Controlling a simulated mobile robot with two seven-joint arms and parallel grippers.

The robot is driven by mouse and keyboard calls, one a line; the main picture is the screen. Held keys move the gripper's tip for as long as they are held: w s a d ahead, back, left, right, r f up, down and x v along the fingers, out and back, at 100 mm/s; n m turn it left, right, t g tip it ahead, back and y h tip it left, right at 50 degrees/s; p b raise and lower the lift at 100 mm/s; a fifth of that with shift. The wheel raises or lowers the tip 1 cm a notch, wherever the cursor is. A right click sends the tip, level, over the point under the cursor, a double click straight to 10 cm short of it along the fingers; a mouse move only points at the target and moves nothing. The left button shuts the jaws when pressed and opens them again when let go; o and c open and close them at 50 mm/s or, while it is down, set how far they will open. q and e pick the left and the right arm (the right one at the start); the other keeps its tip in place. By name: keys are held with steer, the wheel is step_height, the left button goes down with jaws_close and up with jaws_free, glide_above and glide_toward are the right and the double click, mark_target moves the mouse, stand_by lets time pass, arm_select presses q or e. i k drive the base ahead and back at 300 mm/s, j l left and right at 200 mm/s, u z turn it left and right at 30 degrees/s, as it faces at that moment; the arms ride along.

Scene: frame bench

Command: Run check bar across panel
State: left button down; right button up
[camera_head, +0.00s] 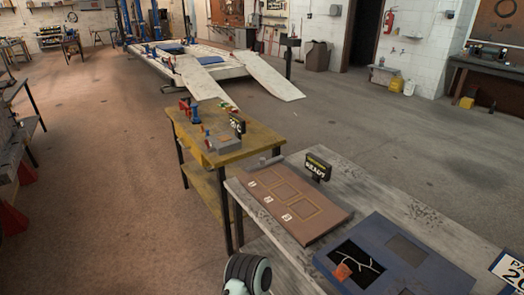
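A blue panel (345,247) lies on the near right of the grey bench. It has a dark opening (372,262) with pale branching lines and an orange piece (342,271) at its edge, and a grey square patch (406,250). A brown board (312,228) with yellow-outlined squares and small white labels lies to its left. A small grey bar-like piece (265,161) is at the bench's far left end; I cannot tell whether it is the check bar. Neither gripper's fingers show. A dark and pale green rounded part at the bottom edge looks like my arm.
A black sign (318,167) stands behind the brown board. A yellow bench (262,141) with tools and a grey block stands beyond the grey bench (362,184). A white ramped lift (205,86) is farther back. Open floor (120,180) lies to the left.

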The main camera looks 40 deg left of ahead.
mark_target(263, 163)
steer(key=j+z, duration=0.25)
steer(key=j, duration=1.55)
steer(key=k+j, duration=0.15)
steer(key=j, duration=0.6)
steer(key=j+z, duration=0.1)
steer(key=j, duration=0.6)
steer(key=k, duration=0.05)
